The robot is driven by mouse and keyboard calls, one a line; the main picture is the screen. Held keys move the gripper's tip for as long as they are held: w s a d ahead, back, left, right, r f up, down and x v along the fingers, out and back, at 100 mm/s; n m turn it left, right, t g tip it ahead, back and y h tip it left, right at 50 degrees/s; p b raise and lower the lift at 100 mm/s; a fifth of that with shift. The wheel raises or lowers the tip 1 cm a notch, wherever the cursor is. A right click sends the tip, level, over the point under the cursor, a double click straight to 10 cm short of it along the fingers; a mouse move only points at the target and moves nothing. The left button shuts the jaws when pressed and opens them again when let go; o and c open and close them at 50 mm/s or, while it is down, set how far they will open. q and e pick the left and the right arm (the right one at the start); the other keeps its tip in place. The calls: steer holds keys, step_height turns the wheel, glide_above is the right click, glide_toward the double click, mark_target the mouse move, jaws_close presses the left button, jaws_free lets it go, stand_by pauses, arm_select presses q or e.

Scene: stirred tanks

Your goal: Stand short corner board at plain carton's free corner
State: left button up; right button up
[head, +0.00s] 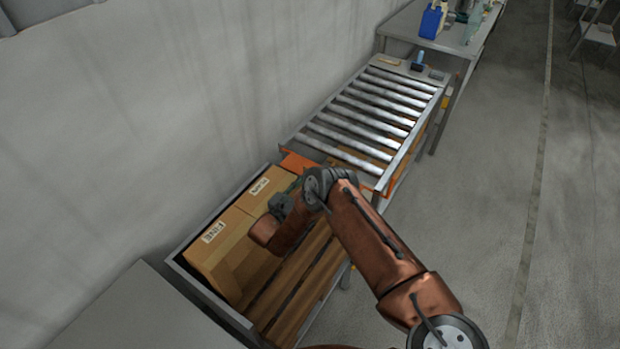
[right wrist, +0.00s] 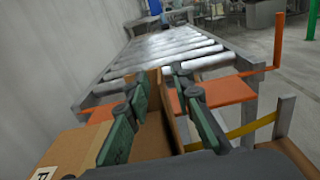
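Two brown cartons stand end to end along the wall side of the frame bed in the head view. The nearer carton (head: 225,262) carries a label reading "FINE"; the farther carton (head: 258,203) has a smaller label. My right gripper (head: 290,194) is low beside the farther carton, partly hidden by my own arm. In the right wrist view, its two green fingers (right wrist: 158,82) are apart, with an upright brown board-like piece (right wrist: 154,132) between them. I cannot tell whether this is the short corner board or a carton face, nor whether the fingers touch it. My left gripper is out of view.
A roller conveyor (head: 365,115) lies beyond the cartons, with orange brackets (head: 298,163) at its near end. Bare slats (head: 285,310) show on the wall-away side of the cartons. A table (head: 465,35) with a blue container (head: 432,20) stands at the back.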

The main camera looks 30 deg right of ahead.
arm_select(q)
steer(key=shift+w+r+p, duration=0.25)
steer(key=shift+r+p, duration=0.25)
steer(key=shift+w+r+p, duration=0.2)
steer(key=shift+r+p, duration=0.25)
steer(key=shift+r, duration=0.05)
arm_select(e)
steer(key=v, duration=1)
steer(key=shift+a, duration=0.35)
steer(key=shift+r, duration=0.15)
